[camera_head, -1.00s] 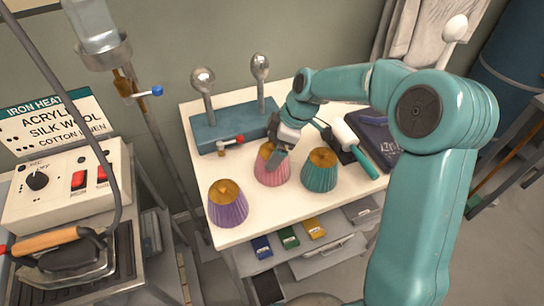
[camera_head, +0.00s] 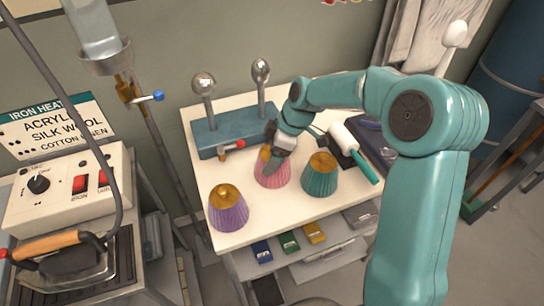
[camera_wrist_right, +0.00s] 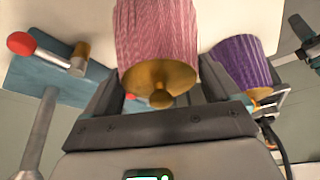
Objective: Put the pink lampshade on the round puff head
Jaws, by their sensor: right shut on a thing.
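The pink lampshade (camera_head: 272,178) is a ribbed cone with a gold top, upright at the middle of the white table. My right gripper (camera_head: 274,156) is shut on it near the top. In the right wrist view the pink lampshade (camera_wrist_right: 157,35) shows between the jaws with its gold cap and knob. I cannot tell whether its rim touches the table. The round puff head (camera_head: 203,84) is a bare shiny ball on a post at the left of the teal base (camera_head: 228,132). My left gripper is not in view.
A more egg-shaped head (camera_head: 260,71) stands on the base's right post. A purple lampshade (camera_head: 228,210) stands left of the pink one, a teal lampshade (camera_head: 320,176) right. A red-knobbed valve (camera_head: 237,144) sits before the base. A white roller-like tool (camera_head: 344,142) lies at right.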

